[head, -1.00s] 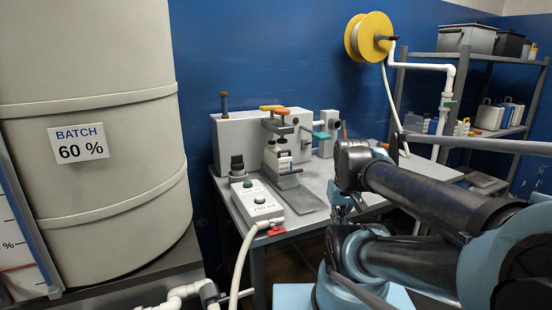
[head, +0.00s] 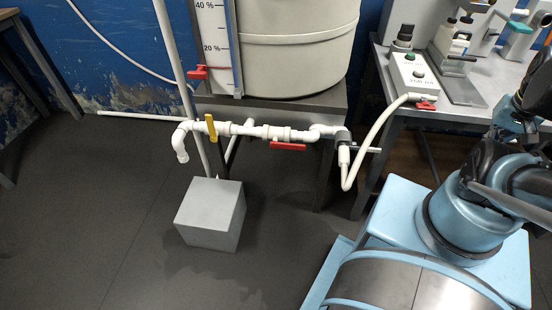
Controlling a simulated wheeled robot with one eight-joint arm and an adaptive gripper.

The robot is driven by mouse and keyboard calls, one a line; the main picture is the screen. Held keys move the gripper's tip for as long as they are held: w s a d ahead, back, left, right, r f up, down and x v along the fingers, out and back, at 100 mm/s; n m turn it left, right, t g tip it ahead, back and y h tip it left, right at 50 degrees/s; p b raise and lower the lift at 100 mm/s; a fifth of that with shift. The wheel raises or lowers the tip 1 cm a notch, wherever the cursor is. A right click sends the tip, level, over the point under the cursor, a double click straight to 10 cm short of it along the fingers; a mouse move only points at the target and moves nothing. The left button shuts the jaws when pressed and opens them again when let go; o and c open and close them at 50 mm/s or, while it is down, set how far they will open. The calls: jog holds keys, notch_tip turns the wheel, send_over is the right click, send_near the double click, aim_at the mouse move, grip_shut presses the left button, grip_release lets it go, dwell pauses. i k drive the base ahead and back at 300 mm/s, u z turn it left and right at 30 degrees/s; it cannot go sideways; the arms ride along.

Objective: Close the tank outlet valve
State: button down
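The large cream tank (head: 295,45) stands on a dark stand, with white outlet piping (head: 250,130) running below it. A red valve handle (head: 288,146) lies lengthwise along this pipe. A yellow valve handle (head: 211,128) stands across the pipe farther left, near its downturned end. Another red handle (head: 198,73) sits at the level gauge. No label shows which one is the outlet valve. My gripper (head: 515,125) is at the right edge, by the table and well apart from these valves. It is small and partly hidden by my arm, so its fingers are unclear.
A grey block (head: 210,214) stands on the floor below the pipe's left end. A white hose (head: 375,150) loops from the pipe to the worktable (head: 388,72), near another red handle (head: 426,105). The dark floor left of the block is clear.

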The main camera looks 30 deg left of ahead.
aim_at(274, 144)
jog(key=u, duration=0.05)
jog(key=k, duration=0.15)
jog(key=u, duration=3.25)
jog(key=k, duration=0.95)
jog(key=z, duration=0.95)
jog(key=i, duration=0.75)
